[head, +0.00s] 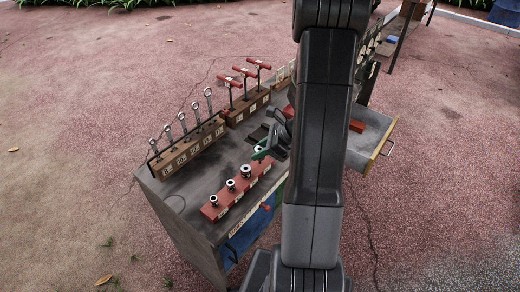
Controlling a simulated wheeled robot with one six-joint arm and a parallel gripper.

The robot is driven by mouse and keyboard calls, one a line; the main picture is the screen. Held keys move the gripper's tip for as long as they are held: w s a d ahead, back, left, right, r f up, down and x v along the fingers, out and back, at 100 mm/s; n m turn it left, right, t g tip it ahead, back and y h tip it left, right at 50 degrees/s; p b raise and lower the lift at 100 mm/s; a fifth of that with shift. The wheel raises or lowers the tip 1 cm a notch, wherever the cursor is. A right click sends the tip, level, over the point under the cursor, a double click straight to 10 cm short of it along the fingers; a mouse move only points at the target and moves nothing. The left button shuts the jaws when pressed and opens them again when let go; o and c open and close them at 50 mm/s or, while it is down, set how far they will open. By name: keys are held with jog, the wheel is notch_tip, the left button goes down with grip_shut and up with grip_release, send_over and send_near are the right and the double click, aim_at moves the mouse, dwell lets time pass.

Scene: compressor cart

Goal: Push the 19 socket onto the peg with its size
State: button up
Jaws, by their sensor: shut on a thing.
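A red peg rail (222,212) lies along the front of the cart top. Several short chrome sockets stand in a row on it, the nearest socket (213,201) at its left end. My gripper (260,154) is low over the far right part of the rail, with green on its fingers. It is shut on a small socket, mostly hidden by the fingers. I cannot tell whether this socket touches a peg. The size marks are too small to read, and my arm hides the rail's far end.
A wooden rack of wrenches (190,154) stands along the back left. A block with red T-handled tools (246,107) stands behind my gripper. An open drawer (372,135) juts out right of my arm. The cart top (180,190) is bare at the left.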

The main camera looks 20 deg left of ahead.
jog(key=shift+f+b, duration=0.9)
jog(key=shift+f, duration=0.5)
jog(key=o, duration=1.1)
jog(key=p+v, duration=0.1)
jog(key=v, duration=1.3)
jog(key=shift+s+a+f, duration=0.1)
jog(key=shift+f, duration=0.05)
jog(key=x, duration=1.3)
jog(key=shift+a+f+b, duration=0.15)
jog(key=shift+a+b, duration=0.15)
jog(key=shift+b, duration=0.1)
jog(key=shift+r, duration=0.25)
